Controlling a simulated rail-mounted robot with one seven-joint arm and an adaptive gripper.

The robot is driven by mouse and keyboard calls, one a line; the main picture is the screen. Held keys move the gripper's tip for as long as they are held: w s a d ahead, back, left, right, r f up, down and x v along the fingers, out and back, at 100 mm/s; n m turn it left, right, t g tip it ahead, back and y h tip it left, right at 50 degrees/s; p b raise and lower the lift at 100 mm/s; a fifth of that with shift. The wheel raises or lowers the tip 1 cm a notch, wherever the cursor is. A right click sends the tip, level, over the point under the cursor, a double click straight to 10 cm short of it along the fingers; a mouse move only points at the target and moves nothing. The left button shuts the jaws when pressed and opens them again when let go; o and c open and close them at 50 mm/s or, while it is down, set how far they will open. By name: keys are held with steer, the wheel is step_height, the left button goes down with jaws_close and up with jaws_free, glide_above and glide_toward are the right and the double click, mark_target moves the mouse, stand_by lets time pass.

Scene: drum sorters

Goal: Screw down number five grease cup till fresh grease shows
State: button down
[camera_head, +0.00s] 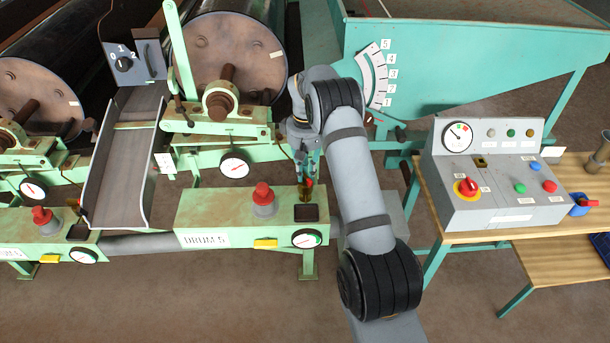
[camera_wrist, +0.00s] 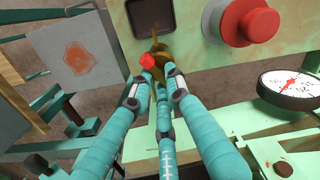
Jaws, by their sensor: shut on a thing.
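A small brass fitting with a red part, which looks like the grease cup (camera_wrist: 160,62), is between my fingertips in the wrist view. In the head view it shows only as a small red and brass spot (camera_head: 308,184) at the back edge of the green box (camera_head: 186,212) labelled DRUM 5. My gripper (camera_head: 307,177) reaches down onto it from above. In the wrist view my gripper's teal fingers (camera_wrist: 160,76) are closed around it. The fingers hide much of the cup. I cannot make out any fresh grease.
A red button (camera_head: 262,194) on a grey base, a dark square recess (camera_head: 306,212) and a round gauge (camera_head: 310,238) sit close by on the box. Another gauge (camera_head: 236,164) is behind, below the drum bearing (camera_head: 220,101). A control console (camera_head: 490,175) stands right.

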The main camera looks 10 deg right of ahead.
steer(key=shift+d+m+b, duration=0.1)
steer(key=shift+m+b, duration=0.4)
steer(key=shift+m, duration=0.8)
steer(key=c, duration=1.7)
jaws_free()
steer(key=shift+o, duration=0.2)
step_height(320, 180, up, 12)
